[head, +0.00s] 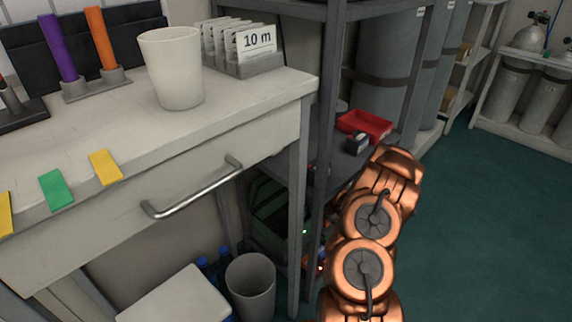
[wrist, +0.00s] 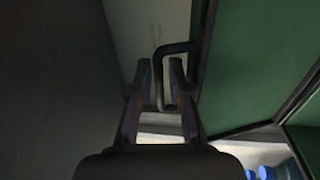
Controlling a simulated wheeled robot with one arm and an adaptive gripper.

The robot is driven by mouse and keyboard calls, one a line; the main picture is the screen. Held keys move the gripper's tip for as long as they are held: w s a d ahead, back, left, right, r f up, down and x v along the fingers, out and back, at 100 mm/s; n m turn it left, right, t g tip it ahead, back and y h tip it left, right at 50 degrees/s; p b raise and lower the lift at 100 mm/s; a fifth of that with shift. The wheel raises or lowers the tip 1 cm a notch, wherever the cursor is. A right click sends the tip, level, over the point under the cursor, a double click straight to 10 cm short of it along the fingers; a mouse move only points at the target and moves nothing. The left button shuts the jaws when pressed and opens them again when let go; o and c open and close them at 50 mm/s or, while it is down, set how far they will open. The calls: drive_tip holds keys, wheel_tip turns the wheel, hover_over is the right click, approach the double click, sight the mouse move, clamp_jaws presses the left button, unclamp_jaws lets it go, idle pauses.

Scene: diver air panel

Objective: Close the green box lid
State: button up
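The green box (head: 272,212) sits low in the grey shelf rack, right of the bench; the rack's posts and my arm partly hide it. In the wrist view, green panels with dark edges, seemingly part of the box (wrist: 250,70), fill the right side. Whether this is the lid or a wall, I cannot tell. A dark bent handle (wrist: 160,60) shows between and just beyond my fingers. My gripper (wrist: 160,80) has its two fingers apart, one on either side of the handle; contact is not clear. The gripper is hidden in the head view.
A red tray (head: 365,125) and a small dark block (head: 357,144) lie on the shelf above. Rack posts stand close to my arm. A grey bin (head: 251,285) and blue-capped bottles (head: 206,264) stand left of the rack. The floor at right is clear.

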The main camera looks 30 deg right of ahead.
clamp_jaws()
idle(0.6)
